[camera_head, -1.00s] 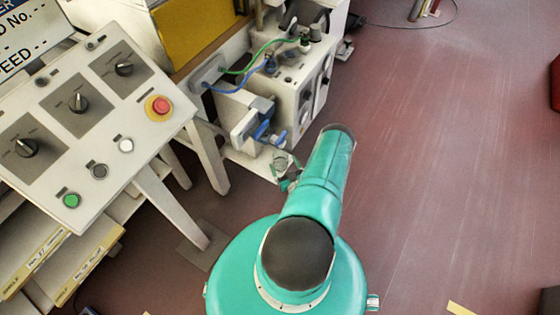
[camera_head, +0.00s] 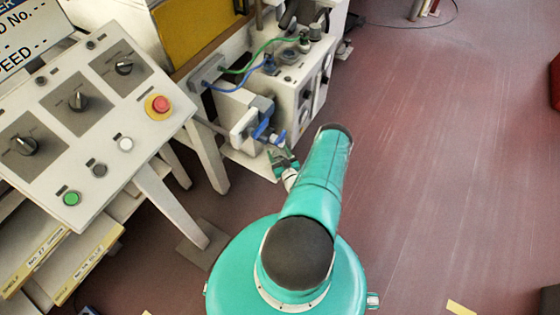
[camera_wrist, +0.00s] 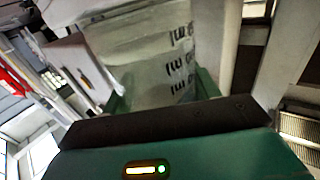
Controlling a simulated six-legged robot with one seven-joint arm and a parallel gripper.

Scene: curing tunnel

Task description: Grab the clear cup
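The clear cup (camera_wrist: 152,60) fills the upper middle of the wrist view. Dark measuring marks run down its side, and a broad pale rim crosses the top of that view. The green fingertips of my gripper (camera_wrist: 163,94) lie on either side of the cup, close against its wall. I cannot tell whether they press on it. In the head view my gripper (camera_head: 284,158) is small, beside the white equipment with blue fittings. The cup cannot be made out clearly there.
The white machine (camera_head: 305,85) with green and blue tubes stands just beyond my gripper. A control panel (camera_head: 85,110) with knobs and a red button is at left, over labelled shelves (camera_head: 75,262). The reddish floor (camera_head: 440,150) at right is mostly clear.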

